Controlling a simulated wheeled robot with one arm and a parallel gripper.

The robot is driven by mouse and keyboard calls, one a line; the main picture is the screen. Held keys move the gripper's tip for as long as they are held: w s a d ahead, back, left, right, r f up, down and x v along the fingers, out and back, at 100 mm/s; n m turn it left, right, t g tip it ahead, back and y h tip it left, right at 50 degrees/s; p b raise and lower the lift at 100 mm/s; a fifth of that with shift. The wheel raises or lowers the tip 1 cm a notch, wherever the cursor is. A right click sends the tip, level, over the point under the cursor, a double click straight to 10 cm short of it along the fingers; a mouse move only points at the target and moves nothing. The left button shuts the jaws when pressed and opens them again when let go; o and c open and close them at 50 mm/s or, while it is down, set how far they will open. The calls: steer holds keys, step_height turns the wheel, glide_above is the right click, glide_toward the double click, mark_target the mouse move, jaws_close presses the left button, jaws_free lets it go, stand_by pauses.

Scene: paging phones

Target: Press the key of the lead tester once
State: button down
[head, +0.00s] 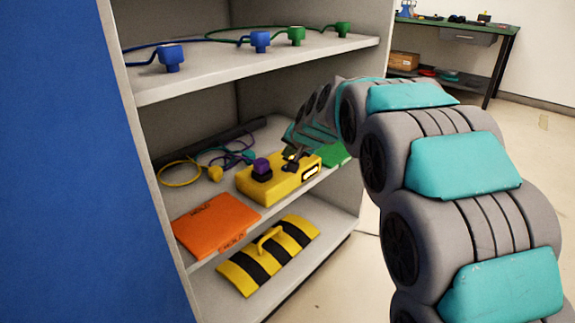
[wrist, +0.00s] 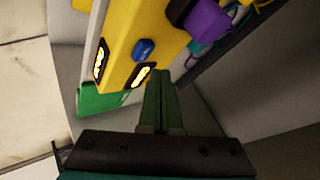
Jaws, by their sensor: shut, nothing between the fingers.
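The lead tester, a yellow box (head: 258,189), sits on the middle shelf with a purple plug (head: 261,168) on its top. It also shows in the wrist view (wrist: 131,25), with a blue key (wrist: 144,49) between two lit windows (wrist: 101,60) and the purple plug (wrist: 208,22) to the right. My gripper (wrist: 161,73) is shut and empty. Its fingertips are beside the lower window and a little below and right of the key in the wrist view; whether they touch the box I cannot tell. In the head view my gripper (head: 293,153) is over the box's right part.
An orange folder (head: 212,222) lies left of the tester, and cables with a yellow plug (head: 215,174) lie behind it. A green item (head: 335,155) lies to the right. The shelf above (head: 250,66) holds blue and green plugs. A yellow-black striped piece (head: 270,254) lies below.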

steer(key=shift+r+p, duration=1)
steer(key=shift+r, duration=1)
steer(key=shift+s, duration=0.15)
steer(key=s+d+f+n+g+h+p, duration=0.1)
steer(key=s+d, duration=0.5)
steer(key=s, duration=1)
steer(key=s+d+f+n+g+h+p, duration=0.1)
steer(key=s+d+g, duration=0.4)
steer(key=s, duration=1.2)
steer(key=s+d+f+n+g+h+p, duration=0.1)
steer(key=s+d+f+g, duration=0.3)
steer(key=s+d, duration=0.5)
steer(key=s+f+h+p, duration=0.1)
steer(key=s, duration=0.7)
steer(key=shift+s, duration=0.25)
